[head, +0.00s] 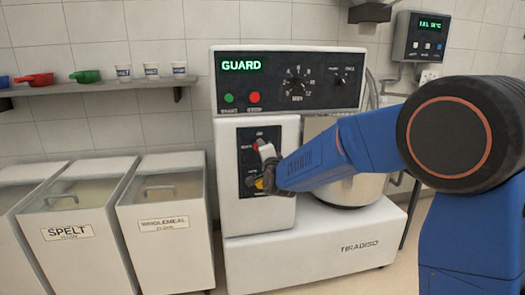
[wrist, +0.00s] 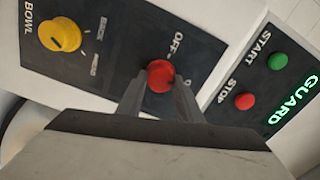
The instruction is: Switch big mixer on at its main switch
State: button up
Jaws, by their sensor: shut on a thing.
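The big mixer (head: 300,262) is a white machine labelled TIRADISO, in the middle of the head view. Its main switch is a red rotary knob (wrist: 160,72) on a dark plate, with an OFF label beside it in the wrist view; its exact pointing is hard to tell. My gripper (wrist: 159,84) is shut on this red knob, one finger on each side. In the head view my gripper reaches the plate from the right and covers part of it. A yellow BOWL knob (wrist: 60,35) sits on the same plate, apart from my fingers.
The upper panel has a lit GUARD display (head: 241,65), a green START button (head: 229,98), a red STOP button (head: 254,97) and a dial (head: 297,84). Flour bins (head: 168,222) stand left of the mixer. A shelf (head: 100,87) holds scoops and cups.

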jog(key=shift+m, duration=1.5)
jog(key=o, duration=1)
jog(key=shift+f, duration=0.1)
jog(key=shift+s, duration=0.1)
jog(key=v, duration=1.7)
jog(key=shift+s+d, duration=0.1)
